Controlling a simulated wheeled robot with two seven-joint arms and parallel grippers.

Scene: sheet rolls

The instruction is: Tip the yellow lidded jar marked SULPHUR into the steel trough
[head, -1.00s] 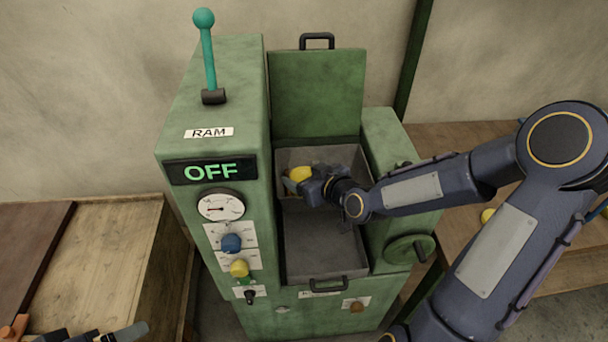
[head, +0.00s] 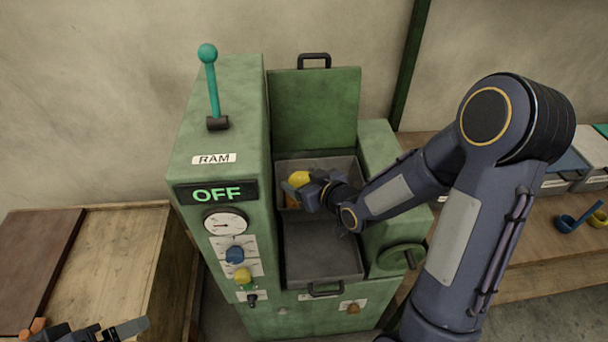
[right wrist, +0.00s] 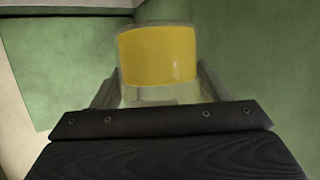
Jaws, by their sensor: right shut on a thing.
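The yellow jar (head: 299,179) is in my right gripper (head: 301,191), over the back part of the steel trough (head: 322,252). The jar also fills the top middle of the right wrist view (right wrist: 158,56), with the gripper's fingers on both sides of it. No SULPHUR marking or lid can be made out, and its exact tilt is unclear. A small orange-brown patch shows just below the jar; I cannot tell what it is. My left gripper (head: 108,332) is cut off at the bottom left edge, away from the trough.
The green machine (head: 205,140) stands left of the trough, with a teal lever (head: 212,85) and a lit OFF sign (head: 216,194). A green lid (head: 317,108) stands raised behind the trough. A handwheel (head: 400,257) is at right. Blue and yellow scoops (head: 578,218) lie on the right bench.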

